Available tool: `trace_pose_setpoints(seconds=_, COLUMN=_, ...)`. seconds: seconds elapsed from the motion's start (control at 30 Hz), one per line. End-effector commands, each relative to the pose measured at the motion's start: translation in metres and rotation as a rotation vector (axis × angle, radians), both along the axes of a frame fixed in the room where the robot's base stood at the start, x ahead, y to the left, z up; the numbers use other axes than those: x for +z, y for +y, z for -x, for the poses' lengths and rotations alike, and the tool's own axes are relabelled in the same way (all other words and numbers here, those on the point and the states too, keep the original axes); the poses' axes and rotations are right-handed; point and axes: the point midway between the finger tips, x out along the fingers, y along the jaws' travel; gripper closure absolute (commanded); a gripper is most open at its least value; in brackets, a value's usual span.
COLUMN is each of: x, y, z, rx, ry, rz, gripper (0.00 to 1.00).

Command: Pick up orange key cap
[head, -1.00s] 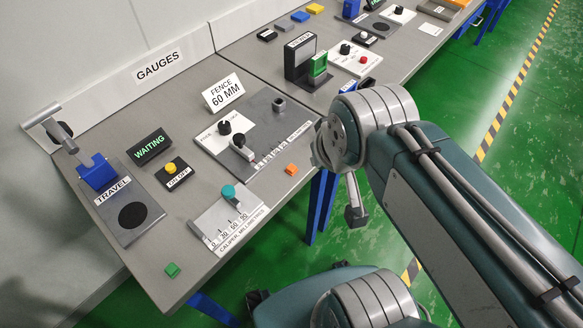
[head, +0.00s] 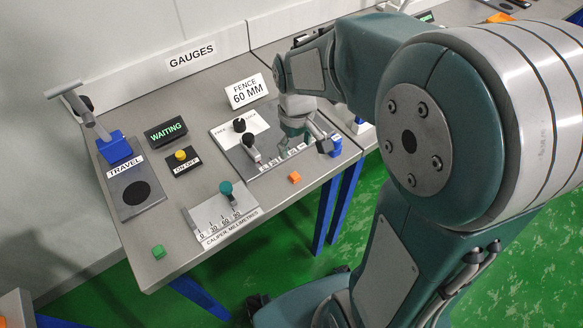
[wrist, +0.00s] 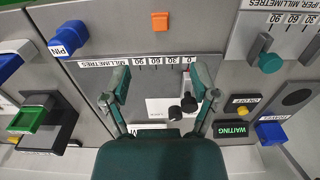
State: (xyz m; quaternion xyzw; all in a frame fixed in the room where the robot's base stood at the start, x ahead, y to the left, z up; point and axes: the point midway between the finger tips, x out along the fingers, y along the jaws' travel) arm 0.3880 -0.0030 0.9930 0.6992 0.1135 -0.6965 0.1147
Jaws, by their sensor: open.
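The orange key cap (head: 294,177) is a small orange block on the grey bench near its front edge, just below the millimetre scale of the fence device. It also shows in the wrist view (wrist: 160,21) at the top centre, beyond my fingertips. My gripper (head: 306,139) hangs above the fence device, up and slightly right of the cap. In the wrist view my gripper (wrist: 160,84) has its two fingers spread wide with nothing between them. The fingers are apart from the cap.
The fence plate with its black knobs (wrist: 188,103) lies under my gripper. A caliper block with a teal knob (head: 226,188) stands left of the cap, and a blue PIN block (head: 335,145) stands right. A green cap (head: 158,251) sits at the front left. Bench around the orange cap is clear.

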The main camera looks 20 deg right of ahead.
Motion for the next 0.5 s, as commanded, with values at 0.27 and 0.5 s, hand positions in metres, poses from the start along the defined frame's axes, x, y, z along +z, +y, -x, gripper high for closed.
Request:
trace_pose_setpoints(seconds=0.27, x=-0.036, y=0.000, z=-0.001, rx=0.003, ry=0.011, rz=-0.001, gripper=0.23)
trace_pose_setpoints(seconds=0.5, x=-0.060, y=0.000, z=-0.001, rx=0.003, ry=0.008, rz=-0.001, gripper=0.23)
